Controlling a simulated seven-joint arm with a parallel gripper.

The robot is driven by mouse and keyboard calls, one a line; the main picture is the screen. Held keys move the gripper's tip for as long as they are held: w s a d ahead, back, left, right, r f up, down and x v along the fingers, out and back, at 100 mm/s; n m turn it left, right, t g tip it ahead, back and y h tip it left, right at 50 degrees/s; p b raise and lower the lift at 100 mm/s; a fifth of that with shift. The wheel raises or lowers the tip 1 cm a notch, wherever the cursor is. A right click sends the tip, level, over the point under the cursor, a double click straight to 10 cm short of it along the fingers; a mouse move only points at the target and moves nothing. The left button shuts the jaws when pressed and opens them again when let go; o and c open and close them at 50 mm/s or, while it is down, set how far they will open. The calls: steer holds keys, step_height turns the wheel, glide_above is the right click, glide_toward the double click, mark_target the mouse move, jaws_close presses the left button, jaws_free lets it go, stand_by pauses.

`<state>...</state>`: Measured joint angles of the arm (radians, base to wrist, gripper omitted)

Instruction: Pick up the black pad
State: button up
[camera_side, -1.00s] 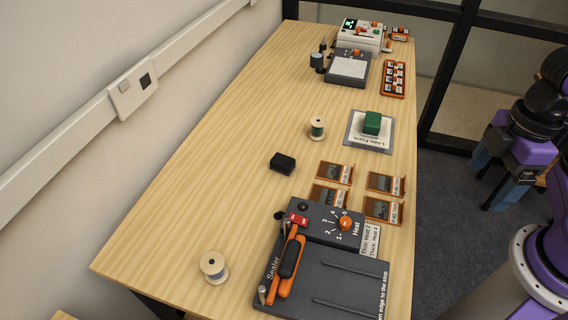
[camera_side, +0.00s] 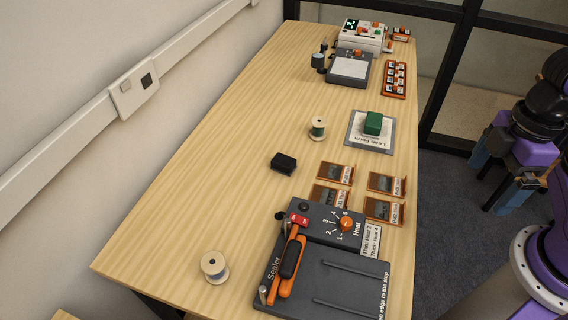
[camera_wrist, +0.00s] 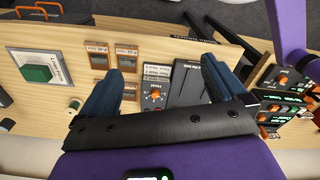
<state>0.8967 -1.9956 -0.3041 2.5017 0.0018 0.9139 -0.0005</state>
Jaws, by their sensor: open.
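The black pad (camera_side: 283,162) is a small dark block lying flat on the wooden table in the side view, left of the orange-framed cards. I cannot make it out in the wrist view, where my fingers cover part of the table. My gripper (camera_side: 494,178) hangs at the right in the side view, off the table's right edge and well away from the pad. In the wrist view my gripper (camera_wrist: 161,68) has its two blue fingers wide apart, with nothing held between them.
The sealer (camera_side: 340,282) with orange handles stands in front of the pad. A spool (camera_side: 317,128) and a green block (camera_side: 372,123) on a form (camera_side: 355,143) lie behind it. Another spool (camera_side: 214,267) is at front left. The table left of the pad is clear.

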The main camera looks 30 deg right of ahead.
steer(key=w+a+r+n, duration=0.1)
steer(key=w+a+n, duration=0.2)
steer(key=w+a, duration=0.5)
steer(key=n, duration=0.9)
glide_above(283, 159)
steer(key=d, duration=0.1)
step_height(283, 159, down, 19)
steer(key=shift+f, duration=0.2)
steer(key=f, duration=0.4)
steer(key=shift+s+a+f, duration=0.1)
steer(key=shift+s+a, duration=0.05)
steer(key=shift+a, duration=0.25)
steer(key=shift+f, duration=0.65)
steer(key=shift+c, duration=0.3)
